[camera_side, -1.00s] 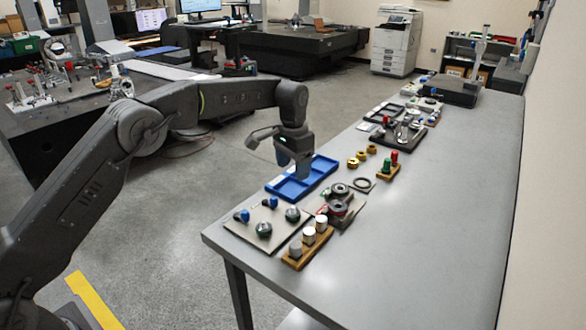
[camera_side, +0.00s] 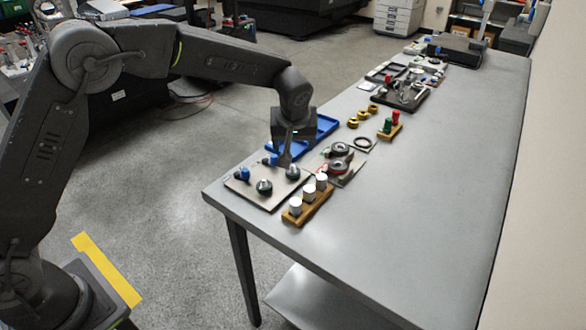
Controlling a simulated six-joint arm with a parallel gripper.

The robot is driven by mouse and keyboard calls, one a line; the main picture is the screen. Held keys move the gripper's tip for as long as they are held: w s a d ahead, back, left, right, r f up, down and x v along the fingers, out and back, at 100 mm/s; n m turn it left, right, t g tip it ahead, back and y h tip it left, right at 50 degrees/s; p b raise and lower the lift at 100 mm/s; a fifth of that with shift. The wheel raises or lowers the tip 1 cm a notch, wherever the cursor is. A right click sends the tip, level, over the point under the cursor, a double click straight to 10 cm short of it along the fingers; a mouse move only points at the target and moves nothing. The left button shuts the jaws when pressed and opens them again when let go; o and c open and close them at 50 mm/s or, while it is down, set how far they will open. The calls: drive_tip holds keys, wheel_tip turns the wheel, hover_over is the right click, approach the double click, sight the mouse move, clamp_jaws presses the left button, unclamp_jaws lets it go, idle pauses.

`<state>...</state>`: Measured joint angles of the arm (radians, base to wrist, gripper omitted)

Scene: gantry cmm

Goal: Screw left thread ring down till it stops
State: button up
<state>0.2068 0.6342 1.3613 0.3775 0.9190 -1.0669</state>
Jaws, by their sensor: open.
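A light plate (camera_side: 252,199) lies at the table's near left corner. It carries two dark round pieces, a left one (camera_side: 264,187) and a right one (camera_side: 292,171), and two blue-capped pieces, a left one (camera_side: 244,174) and a right one (camera_side: 271,160). Dark ring-shaped pieces (camera_side: 340,149) sit on another plate just to the right. I cannot tell for certain which piece is the left thread ring. My gripper (camera_side: 284,163) is open and points down over the back of the light plate, beside the right blue cap. Its fingertips are small, and contact is unclear.
A wooden block (camera_side: 294,216) with several pale cylinders stands right of the plate. A blue tray (camera_side: 325,124) lies behind my gripper. A flat ring (camera_side: 362,143), brass pieces (camera_side: 363,115) and a red-and-green gauge block (camera_side: 390,126) lie farther back. The table's right side is clear.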

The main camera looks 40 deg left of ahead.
sight(293, 169)
drive_tip(key=x, duration=1.3)
drive_tip(key=shift+f, duration=0.3)
drive_tip(key=c, duration=0.9)
drive_tip(key=shift+c, duration=0.2)
